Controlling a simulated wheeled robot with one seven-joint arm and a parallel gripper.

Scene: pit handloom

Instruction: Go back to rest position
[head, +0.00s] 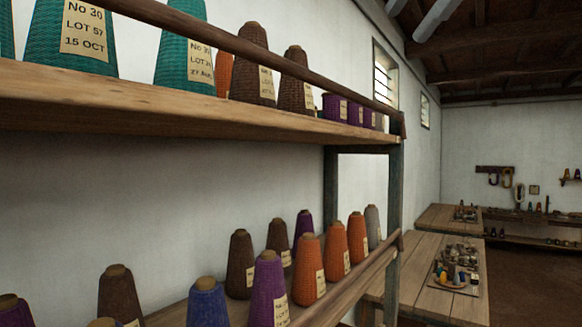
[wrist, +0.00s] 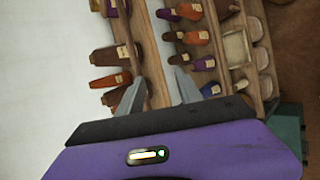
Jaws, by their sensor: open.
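My gripper (wrist: 159,76) shows in the wrist view, its two grey fingers apart with nothing held between them. Beyond the fingers is the rack of yarn cones, seen turned on its side. The gripper is not visible in the head view, and my arm's overall pose cannot be told from these frames.
A wooden rack's upper shelf (head: 150,107) holds teal, brown and purple cones behind a rail. Its lower shelf holds orange (head: 310,268), brown and purple cones behind another rail. Wooden tables (head: 420,272) stand beyond at right. Brown floor (head: 520,275) shows at far right.

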